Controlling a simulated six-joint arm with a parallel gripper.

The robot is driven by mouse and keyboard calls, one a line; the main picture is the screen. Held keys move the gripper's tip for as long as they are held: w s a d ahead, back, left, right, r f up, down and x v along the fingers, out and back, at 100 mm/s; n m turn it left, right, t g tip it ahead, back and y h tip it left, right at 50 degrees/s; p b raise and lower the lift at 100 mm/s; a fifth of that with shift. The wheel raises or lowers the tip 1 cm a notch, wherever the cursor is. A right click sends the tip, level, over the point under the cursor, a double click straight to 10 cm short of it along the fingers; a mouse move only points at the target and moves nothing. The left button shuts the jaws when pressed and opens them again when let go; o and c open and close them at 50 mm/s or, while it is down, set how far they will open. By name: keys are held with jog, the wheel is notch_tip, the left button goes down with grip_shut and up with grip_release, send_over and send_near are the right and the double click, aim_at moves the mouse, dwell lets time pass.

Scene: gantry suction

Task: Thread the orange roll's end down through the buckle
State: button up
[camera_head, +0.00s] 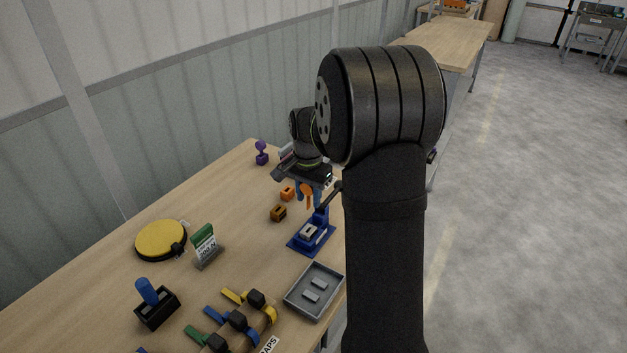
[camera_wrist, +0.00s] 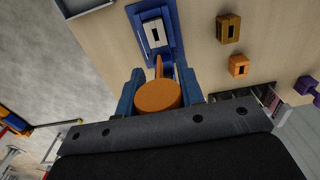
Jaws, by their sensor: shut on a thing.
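My gripper (camera_head: 308,191) has blue fingers and is shut on the orange roll (camera_wrist: 158,96), above the table. In the wrist view the roll sits between the two fingers, and its flat end (camera_wrist: 159,66) sticks out toward the blue stand. In the head view the roll (camera_head: 307,200) hangs below the gripper, with its end pointing down. The buckle (camera_wrist: 155,34) is a pale, slotted piece on the blue stand (camera_head: 317,244). In the head view the buckle (camera_head: 309,232) lies below and in front of the gripper. The roll's end looks apart from the buckle's slot.
A brown block (camera_head: 278,213) and a small orange block (camera_head: 287,194) lie left of the stand. A grey tray (camera_head: 290,302) is in front. A yellow disc (camera_head: 160,238), a green-topped sign (camera_head: 204,240) and strap rolls stand farther left. My arm hides the table's right side.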

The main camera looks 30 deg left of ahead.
jog(key=shift+s+d, duration=0.25)
jog(key=shift+s, duration=0.3)
jog(key=shift+f, duration=0.1)
send_over(308, 225)
jog(key=s+d, duration=0.1)
jog(key=shift+s+f, duration=0.15)
jog(key=shift+f, duration=2.7)
jog(key=shift+f, duration=2.3)
jog(key=shift+r, duration=0.2)
jog(key=shift+r, duration=1.8)
jog(key=shift+f, duration=1.1)
